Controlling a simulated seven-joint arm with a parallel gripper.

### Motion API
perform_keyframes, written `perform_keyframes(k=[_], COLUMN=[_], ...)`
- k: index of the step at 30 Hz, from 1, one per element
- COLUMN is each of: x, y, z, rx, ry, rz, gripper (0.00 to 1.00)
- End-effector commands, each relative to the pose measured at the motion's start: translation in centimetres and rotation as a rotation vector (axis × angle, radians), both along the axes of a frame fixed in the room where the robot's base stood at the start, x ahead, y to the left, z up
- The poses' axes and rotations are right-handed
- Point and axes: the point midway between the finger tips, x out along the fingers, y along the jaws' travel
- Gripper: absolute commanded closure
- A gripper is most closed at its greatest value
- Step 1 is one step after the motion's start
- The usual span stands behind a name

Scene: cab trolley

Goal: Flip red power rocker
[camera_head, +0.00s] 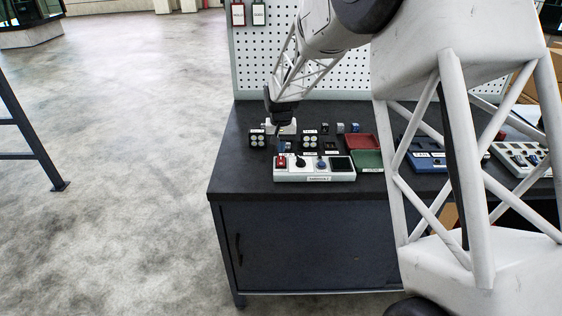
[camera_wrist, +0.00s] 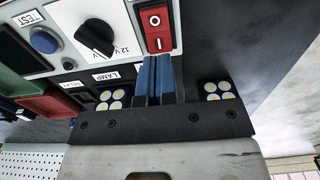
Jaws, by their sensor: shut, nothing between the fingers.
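The red power rocker (camera_wrist: 155,26), marked O and I, is at the top of the wrist view. It also shows at the left end of the white control panel (camera_head: 312,176) in the head view, as a small red patch (camera_head: 281,162). My gripper (camera_wrist: 158,58) has its blue fingers shut together and empty. Their tips are right at the rocker's edge on the I side. I cannot tell whether they touch it. In the head view my gripper (camera_head: 284,146) is just behind and above the rocker, small and partly hidden.
The panel also has a black knob (camera_wrist: 94,38) and a blue TEST button (camera_wrist: 44,40). Dark blocks with pale round lamps (camera_head: 257,138) stand behind it. Red (camera_head: 362,143) and green (camera_head: 368,158) trays lie to its right. A pegboard (camera_head: 340,60) rises at the back.

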Motion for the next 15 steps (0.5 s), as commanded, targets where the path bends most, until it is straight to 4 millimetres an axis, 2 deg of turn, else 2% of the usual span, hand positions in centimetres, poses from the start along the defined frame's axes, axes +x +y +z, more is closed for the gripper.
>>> perform_keyframes(k=[15], x=[0.0], y=[0.0], z=[-0.67], rx=[0.0], ry=[0.0], rz=[0.0], gripper=[1.0])
